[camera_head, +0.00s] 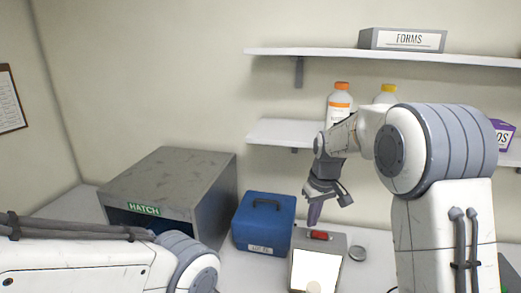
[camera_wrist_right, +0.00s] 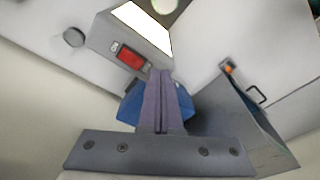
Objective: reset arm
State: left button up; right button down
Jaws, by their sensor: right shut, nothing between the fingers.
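My right arm comes in from the right in the head view. Its gripper (camera_head: 314,212) points down above the counter, just over the back edge of a grey box with a bright white panel and a red switch (camera_head: 319,235). In the right wrist view the two purple fingers (camera_wrist_right: 157,102) lie together, shut and empty. The red switch (camera_wrist_right: 131,58) and white panel (camera_wrist_right: 143,25) also show there. My left arm lies across the lower left of the head view; its gripper is outside the picture.
A blue case (camera_head: 263,222) stands left of the grey box. A grey hatch box (camera_head: 171,187) is further left. A small round metal piece (camera_head: 357,253) lies right of the grey box. Shelves (camera_head: 384,57) with bottles (camera_head: 340,104) are on the wall behind.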

jog(key=s+a+f+n+b, duration=0.1)
jog(key=s+a+f+b, duration=0.25)
jog(key=s+a, duration=0.6)
pick_arm(q)
notch_tip(320, 180, down, 11)
jog(key=b, duration=0.6)
jog(key=shift+f, duration=0.15)
pick_arm(e)
jog(key=s+a+f+n, duration=0.1)
jog(key=s+f, duration=0.3)
jog(key=s, duration=0.7)
jog(key=s+a+f+n+g, duration=0.1)
jog(key=s+f, duration=0.3)
jog(key=s, duration=0.8)
jog(key=shift+s+a+n, duration=0.25)
jog(key=shift+a+n, duration=0.15)
jog(key=shift+a, duration=0.25)
